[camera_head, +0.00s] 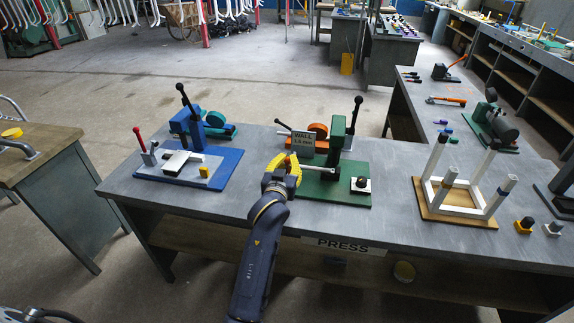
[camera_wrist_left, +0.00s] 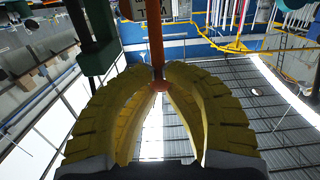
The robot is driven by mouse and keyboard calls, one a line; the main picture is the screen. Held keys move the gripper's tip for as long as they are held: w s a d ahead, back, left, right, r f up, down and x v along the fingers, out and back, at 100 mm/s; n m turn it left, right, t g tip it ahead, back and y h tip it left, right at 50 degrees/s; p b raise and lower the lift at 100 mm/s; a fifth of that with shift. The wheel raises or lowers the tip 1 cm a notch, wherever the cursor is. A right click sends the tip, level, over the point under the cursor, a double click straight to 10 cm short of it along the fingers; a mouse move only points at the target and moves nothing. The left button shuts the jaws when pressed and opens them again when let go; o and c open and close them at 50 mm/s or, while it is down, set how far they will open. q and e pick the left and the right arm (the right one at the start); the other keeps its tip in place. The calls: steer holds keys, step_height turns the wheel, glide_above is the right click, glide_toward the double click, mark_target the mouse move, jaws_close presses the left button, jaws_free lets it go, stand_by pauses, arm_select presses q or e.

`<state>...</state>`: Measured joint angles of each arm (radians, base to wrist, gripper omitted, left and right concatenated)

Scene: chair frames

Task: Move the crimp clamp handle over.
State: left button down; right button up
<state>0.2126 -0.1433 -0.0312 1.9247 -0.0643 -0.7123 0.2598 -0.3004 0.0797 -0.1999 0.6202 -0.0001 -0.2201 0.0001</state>
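My left gripper (camera_head: 285,162), with yellow fingers, is at the front left of the green press base (camera_head: 335,193). In the left wrist view its fingertips (camera_wrist_left: 160,72) close in from both sides on an orange-red rod-shaped handle (camera_wrist_left: 156,40) with a rounded end. A grey rod (camera_head: 318,169) lies just right of the gripper, towards the green upright (camera_head: 336,140). A black-knobbed lever (camera_head: 357,108) rises behind the upright. My right gripper is not in view.
A blue-based fixture (camera_head: 228,165) with red (camera_head: 138,136) and black (camera_head: 183,94) levers stands left. A "WALL 1.5 mm" sign (camera_head: 303,143) stands close behind my gripper. A white frame (camera_head: 464,190) on a wooden board stands right. Bare tabletop (camera_head: 392,170) lies between.

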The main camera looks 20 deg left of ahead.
arm_select(q)
steer(key=shift+w+r, duration=0.15)
steer(key=shift+w+a+r, duration=0.1)
steer(key=shift+w+r, duration=0.1)
steer(key=shift+w, duration=0.55)
steer(key=shift+w+r, duration=0.2)
steer(key=shift+w, duration=1.2)
steer(key=c, duration=1.3)
jaws_free()
steer(key=shift+o, duration=0.2)
